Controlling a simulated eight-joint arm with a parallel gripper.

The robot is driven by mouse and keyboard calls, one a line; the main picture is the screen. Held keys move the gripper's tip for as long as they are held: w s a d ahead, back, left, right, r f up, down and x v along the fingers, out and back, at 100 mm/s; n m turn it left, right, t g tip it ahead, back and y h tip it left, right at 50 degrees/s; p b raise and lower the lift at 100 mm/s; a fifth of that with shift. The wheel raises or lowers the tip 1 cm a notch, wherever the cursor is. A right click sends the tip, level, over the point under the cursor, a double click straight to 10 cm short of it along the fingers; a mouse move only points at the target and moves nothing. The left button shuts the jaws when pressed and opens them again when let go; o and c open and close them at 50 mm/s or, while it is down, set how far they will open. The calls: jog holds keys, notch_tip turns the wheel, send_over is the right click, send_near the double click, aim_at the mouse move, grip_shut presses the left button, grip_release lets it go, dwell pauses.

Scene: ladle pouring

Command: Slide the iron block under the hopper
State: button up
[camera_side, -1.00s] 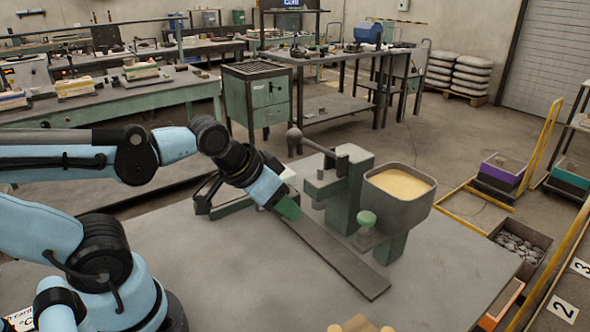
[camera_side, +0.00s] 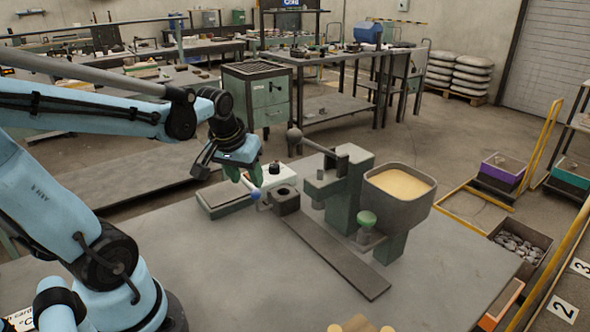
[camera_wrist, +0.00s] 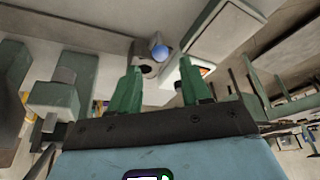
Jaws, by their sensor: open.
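The iron block (camera_side: 288,207) is a dark grey cube with a round hole in its top. It sits at the far left end of a flat dark track (camera_side: 335,255) on the table. The hopper (camera_side: 398,213) is a square grey bin of tan sand at the track's right, beside a green press-like stand. My gripper (camera_side: 247,182) has green fingers, is open and empty, and hangs above and left of the block. A blue ball knob (camera_side: 255,194) shows beside the block. The wrist view shows the knob (camera_wrist: 160,52) between the fingers (camera_wrist: 160,72).
A lever with a ball end (camera_side: 294,135) sticks out from the stand. The table's front left is clear.

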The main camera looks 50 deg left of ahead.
aim_at(254, 194)
jog(key=shift+x, duration=4.85)
jog(key=shift+c, duration=0.5)
grip_shut()
